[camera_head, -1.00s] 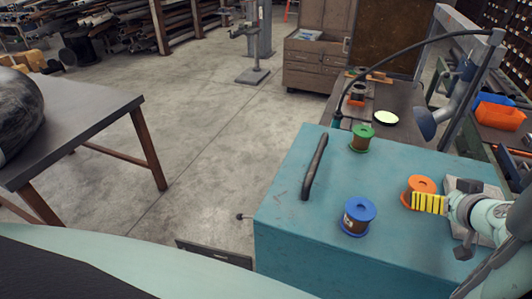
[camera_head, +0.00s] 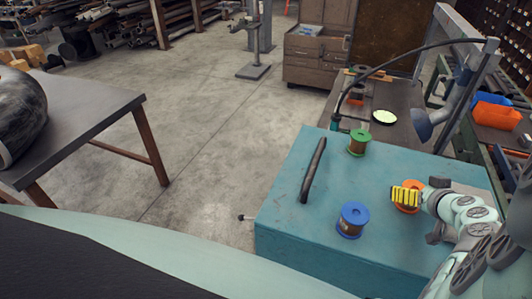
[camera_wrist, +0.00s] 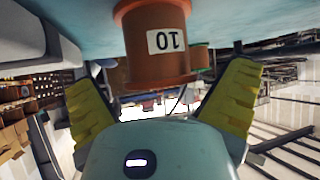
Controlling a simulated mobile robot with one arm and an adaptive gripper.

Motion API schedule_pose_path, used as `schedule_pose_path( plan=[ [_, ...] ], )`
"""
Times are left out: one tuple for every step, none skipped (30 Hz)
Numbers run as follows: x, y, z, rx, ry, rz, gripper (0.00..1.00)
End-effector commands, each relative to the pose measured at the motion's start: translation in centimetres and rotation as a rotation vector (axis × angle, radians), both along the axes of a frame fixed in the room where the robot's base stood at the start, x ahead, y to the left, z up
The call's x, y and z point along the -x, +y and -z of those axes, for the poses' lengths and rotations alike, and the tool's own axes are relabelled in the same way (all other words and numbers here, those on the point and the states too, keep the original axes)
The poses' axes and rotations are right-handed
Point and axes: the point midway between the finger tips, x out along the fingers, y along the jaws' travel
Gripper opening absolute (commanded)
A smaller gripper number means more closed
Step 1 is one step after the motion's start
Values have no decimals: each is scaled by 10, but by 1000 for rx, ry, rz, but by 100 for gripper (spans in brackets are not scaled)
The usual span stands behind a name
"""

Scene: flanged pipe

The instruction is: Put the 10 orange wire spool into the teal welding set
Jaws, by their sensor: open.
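The orange wire spool (camera_head: 408,210) stands on top of the teal welding set (camera_head: 290,228), near its right side, partly hidden behind my gripper. In the wrist view, which is upside down, the spool (camera_wrist: 158,62) shows a white label reading 10. My gripper (camera_head: 405,196) is open, with its yellow finger pads at the spool. In the wrist view the pads stand on either side of the spool, with visible gaps.
A blue spool (camera_head: 353,219) and a green spool (camera_head: 358,142) stand on the same teal top. A dark handle (camera_head: 314,170) rises near its left edge. A workbench with a lamp (camera_head: 424,124) is behind. A dark table (camera_head: 90,110) stands left, with clear floor between.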

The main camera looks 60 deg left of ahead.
Motion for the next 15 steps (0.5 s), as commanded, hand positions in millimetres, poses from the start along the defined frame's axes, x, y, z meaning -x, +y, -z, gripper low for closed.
schedule_pose_path(
  plan=[
    [0,4,0,0,2,-3,100],
    [-1,5,2,1,2,-4,100],
    [-1,6,3,1,2,-4,100],
    [-2,7,3,1,2,-4,100],
    [-2,7,4,1,2,-4,100],
    [-2,8,5,1,2,-4,100],
    [-2,8,5,1,2,-4,100],
    [-2,8,5,2,1,-5,100],
    [-2,8,6,2,1,-5,100],
    [-2,8,6,2,1,-5,100],
    [-2,8,6,2,1,-5,100],
    [-2,8,6,2,1,-5,100],
    [-2,8,6,2,1,-4,100],
    [-2,8,6,2,1,-4,100],
    [-2,8,6,2,1,-4,97]
  ],
)
